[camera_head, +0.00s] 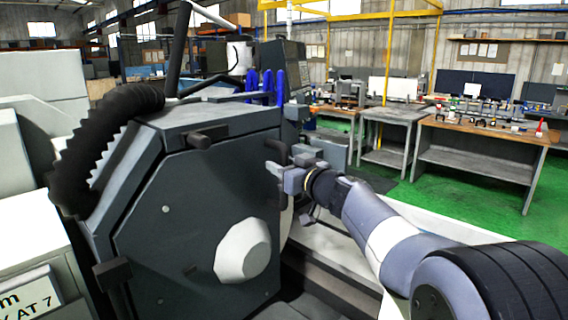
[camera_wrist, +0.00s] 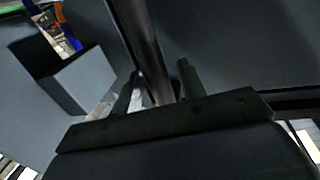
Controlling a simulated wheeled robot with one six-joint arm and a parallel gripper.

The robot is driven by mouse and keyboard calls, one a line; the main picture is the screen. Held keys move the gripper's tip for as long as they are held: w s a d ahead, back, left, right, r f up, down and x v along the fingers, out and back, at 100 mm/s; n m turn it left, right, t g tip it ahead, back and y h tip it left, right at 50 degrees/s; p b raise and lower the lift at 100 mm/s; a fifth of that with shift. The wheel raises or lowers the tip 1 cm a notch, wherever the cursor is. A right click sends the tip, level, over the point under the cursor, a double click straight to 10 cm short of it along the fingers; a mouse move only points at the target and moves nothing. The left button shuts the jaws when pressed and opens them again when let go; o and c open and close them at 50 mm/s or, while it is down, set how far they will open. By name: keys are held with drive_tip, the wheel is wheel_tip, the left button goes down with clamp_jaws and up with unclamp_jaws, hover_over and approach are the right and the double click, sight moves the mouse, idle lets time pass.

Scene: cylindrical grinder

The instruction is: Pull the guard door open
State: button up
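The guard door (camera_head: 190,215) is a large dark grey panel on the grinder, filling the left and middle of the head view. A dark bar handle (camera_head: 277,148) stands at its upper right edge. My gripper (camera_head: 284,167) is at this handle, coming from the right. In the wrist view the handle (camera_wrist: 147,45) runs as a dark bar between the two fingers of my gripper (camera_wrist: 160,82). The fingers are apart, with a gap showing between the bar and the right finger. The handle's lower end is hidden behind the gripper body.
A ribbed black hose (camera_head: 100,135) arches over the guard's left side. A pale round knob (camera_head: 242,250) sticks out of the door's lower face. Workbenches (camera_head: 475,145) stand at the back right, with green floor (camera_head: 545,205) before them.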

clamp_jaws()
idle(0.3)
drive_tip(key=shift+f, duration=0.1)
